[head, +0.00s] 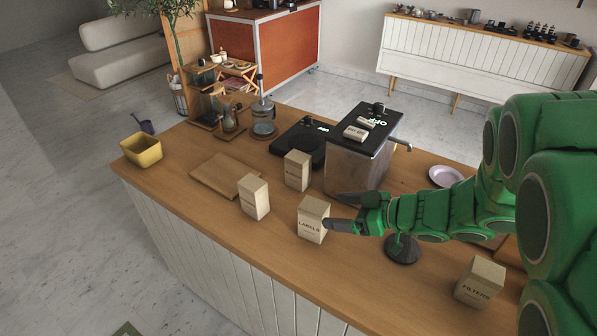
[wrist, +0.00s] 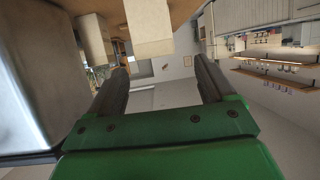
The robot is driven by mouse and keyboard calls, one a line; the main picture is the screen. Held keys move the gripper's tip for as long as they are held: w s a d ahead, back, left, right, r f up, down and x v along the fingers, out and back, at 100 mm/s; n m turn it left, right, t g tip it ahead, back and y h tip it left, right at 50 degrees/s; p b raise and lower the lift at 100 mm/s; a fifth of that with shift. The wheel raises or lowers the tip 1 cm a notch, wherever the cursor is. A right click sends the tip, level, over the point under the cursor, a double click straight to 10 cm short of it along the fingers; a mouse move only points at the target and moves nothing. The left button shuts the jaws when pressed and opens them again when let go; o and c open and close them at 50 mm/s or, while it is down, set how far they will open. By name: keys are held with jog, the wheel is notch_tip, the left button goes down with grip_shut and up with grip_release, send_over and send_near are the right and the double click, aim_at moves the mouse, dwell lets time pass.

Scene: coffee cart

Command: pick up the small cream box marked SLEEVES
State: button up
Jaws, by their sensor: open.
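Several cream boxes stand on the wooden cart top. The nearest to my gripper (head: 341,209) is marked LABELS (head: 312,220). One box (head: 253,197) stands to its left and another box (head: 297,171) stands behind; their print is too small to read, so I cannot tell which is marked SLEEVES. A box marked FILTERS (head: 480,283) stands at the right. My gripper is open and points left, one finger close to the LABELS box; I cannot tell if they touch. In the wrist view, a cream box (wrist: 148,28) shows beyond the open fingers (wrist: 160,68), which hold nothing.
A metal coffee machine (head: 358,165) with small packets on top stands just behind my gripper. A black scale (head: 300,143), a wooden board (head: 225,174) and a yellow bin (head: 141,151) lie further left. A dark round tamper-like object (head: 402,250) stands under my arm.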

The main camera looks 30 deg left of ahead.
jog(key=shift+o, duration=0.3)
jog(key=shift+o, duration=1.3)
